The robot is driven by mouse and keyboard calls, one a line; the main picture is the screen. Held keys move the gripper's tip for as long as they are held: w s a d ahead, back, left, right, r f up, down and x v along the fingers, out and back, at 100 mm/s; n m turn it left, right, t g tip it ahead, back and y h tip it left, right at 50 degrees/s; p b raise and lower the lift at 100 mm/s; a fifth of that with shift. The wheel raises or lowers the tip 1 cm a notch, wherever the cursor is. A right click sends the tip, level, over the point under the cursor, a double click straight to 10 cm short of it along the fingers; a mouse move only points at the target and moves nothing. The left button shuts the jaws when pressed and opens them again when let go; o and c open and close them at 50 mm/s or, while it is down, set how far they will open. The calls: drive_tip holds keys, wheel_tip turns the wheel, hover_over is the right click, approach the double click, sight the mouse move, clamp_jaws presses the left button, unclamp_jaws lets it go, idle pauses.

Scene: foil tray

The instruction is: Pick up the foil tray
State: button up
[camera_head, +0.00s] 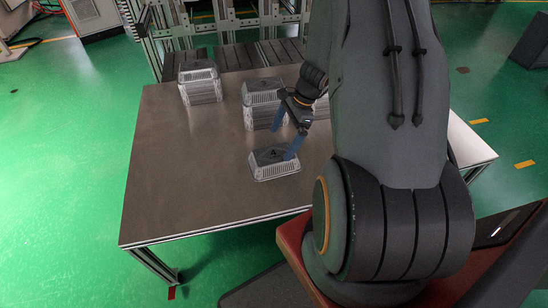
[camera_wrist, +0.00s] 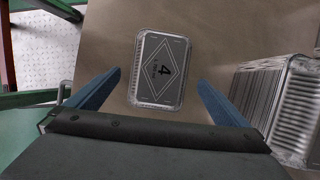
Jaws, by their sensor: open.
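A single foil tray (camera_head: 274,163) with a grey lid lies by itself near the middle of the table.
A stack of foil trays (camera_head: 263,108) stands just behind the single tray, partly hidden by my gripper; a stack also shows at the right of the wrist view (camera_wrist: 276,105). Another stack (camera_head: 200,85) stands at the back left. The table's left front (camera_head: 170,190) is clear.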

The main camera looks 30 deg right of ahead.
sight(274, 154)
drive_tip(key=shift+f, duration=0.45)
drive_tip(key=p+x, duration=0.1)
drive_tip(key=x, duration=0.6)
drive_tip(key=shift+w+a, duration=0.1)
drive_tip(key=shift+w, duration=0.05)
drive_tip(key=c, duration=0.8)
